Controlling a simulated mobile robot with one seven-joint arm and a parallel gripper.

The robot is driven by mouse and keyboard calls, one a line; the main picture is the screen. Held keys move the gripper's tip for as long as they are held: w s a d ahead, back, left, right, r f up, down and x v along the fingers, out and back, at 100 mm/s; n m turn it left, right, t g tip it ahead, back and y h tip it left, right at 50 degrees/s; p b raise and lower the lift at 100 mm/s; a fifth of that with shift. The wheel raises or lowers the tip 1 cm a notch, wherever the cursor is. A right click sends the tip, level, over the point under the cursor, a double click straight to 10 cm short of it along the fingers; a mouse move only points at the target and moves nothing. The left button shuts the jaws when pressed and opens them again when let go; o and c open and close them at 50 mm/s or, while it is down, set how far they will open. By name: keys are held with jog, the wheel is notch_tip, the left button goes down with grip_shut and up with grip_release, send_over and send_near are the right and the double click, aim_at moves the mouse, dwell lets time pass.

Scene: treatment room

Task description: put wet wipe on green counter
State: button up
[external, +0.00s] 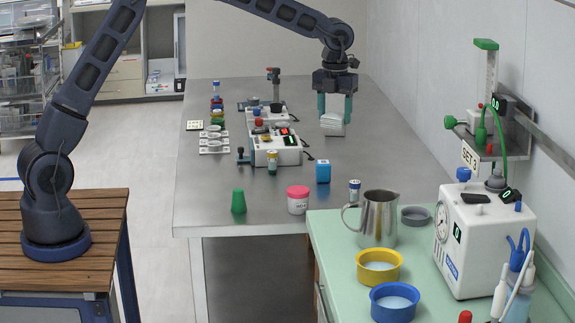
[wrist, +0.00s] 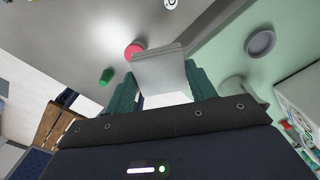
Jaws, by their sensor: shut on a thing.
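The wet wipe, a pale whitish packet (external: 334,124), is between the green fingers of my gripper (external: 335,106), over the far right part of the steel table. In the wrist view it shows as a pale sheet (wrist: 160,75) between the fingers. My gripper is shut on it and points down. Whether the packet touches the table below is hard to tell. The green counter (external: 335,262) is at the front right, well nearer the camera than my gripper.
On the counter stand a steel pitcher (external: 378,218), a yellow bowl (external: 379,274), a blue bowl (external: 395,311), a grey dish (external: 415,215) and a white machine (external: 478,240). The steel table (external: 205,195) holds a red-lidded jar (external: 298,200), a blue box (external: 323,171) and devices. The counter's left front is clear.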

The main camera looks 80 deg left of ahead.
jog(key=w+d+r+m, duration=0.1)
jog(key=w+d, duration=0.2)
jog(key=d, duration=0.6)
jog(key=w+d+r+m, duration=0.1)
jog(key=w+d, duration=0.2)
jog(key=d, duration=0.7)
jog(key=f, duration=2)
jog(key=shift+s+f, duration=0.15)
jog(key=shift+s, duration=0.1)
jog(key=shift+f, duration=0.1)
jog(key=o, duration=1)
jog(key=shift+c, duration=0.2)
